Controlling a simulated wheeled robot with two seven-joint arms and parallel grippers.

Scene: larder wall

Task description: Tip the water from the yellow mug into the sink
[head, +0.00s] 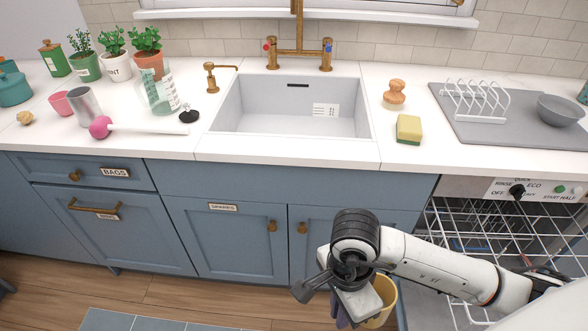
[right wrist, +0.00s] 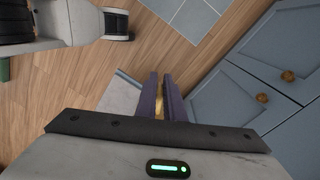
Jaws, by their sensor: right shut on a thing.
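The yellow mug (head: 385,299) is low in the head view, partly hidden behind my right gripper (head: 345,314). My right gripper is shut on it, in front of the blue cabinets and below counter height. In the right wrist view only a sliver of the yellow mug (right wrist: 159,106) shows between the purple fingers of the right gripper (right wrist: 166,92). The inside of the mug and any water in it are hidden. The white sink (head: 290,122) is set in the counter, up and left of the gripper, and looks empty. My left gripper is not in view.
A brass tap (head: 299,52) stands behind the sink. A sponge (head: 409,128) and wooden brush (head: 395,95) sit right of it; a plunger (head: 102,127) and glass jar (head: 158,92) left. The open dishwasher's rack (head: 475,235) is near my right arm.

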